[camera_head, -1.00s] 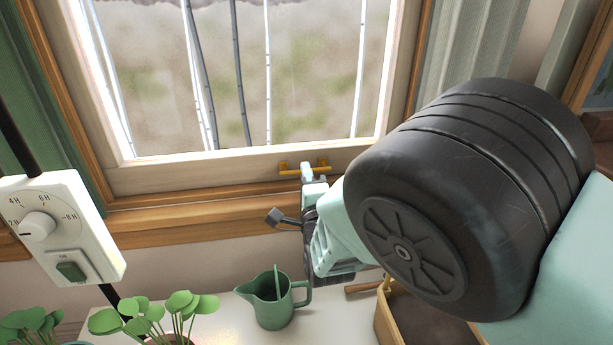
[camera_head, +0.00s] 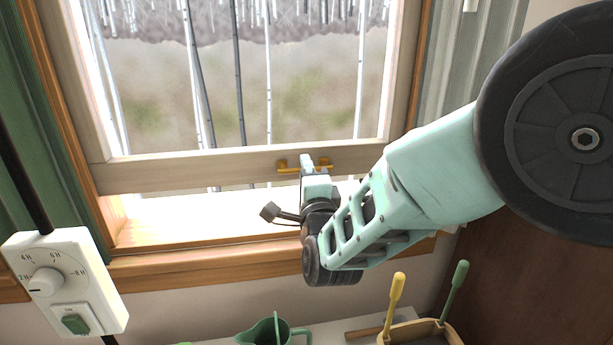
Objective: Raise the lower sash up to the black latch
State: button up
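The lower sash (camera_head: 222,167) is a pale wooden frame around glass. It stands raised, with an open gap between its bottom rail and the sill. A brass bar handle (camera_head: 325,167) is fixed on the bottom rail, right of the middle. My gripper (camera_head: 307,163) is at this handle, with its pale fingers over the middle of the bar, and looks shut on it. The fingers hide part of the bar, so the exact grip is hard to see. The black latch is not visible; the top of the window is out of the picture.
The wooden sill (camera_head: 190,268) runs below the gap. A white timer box (camera_head: 65,280) hangs at the lower left. A green watering can (camera_head: 262,333) and a tan box (camera_head: 415,332) with yellow and green handled tools stand below. Curtains (camera_head: 460,75) flank the window.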

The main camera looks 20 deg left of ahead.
jog(key=shift+s+f, duration=0.1)
jog(key=shift+f, duration=0.05)
jog(key=p+v, duration=0.1)
jog(key=v, duration=1.6)
jog(key=shift+s, duration=0.1)
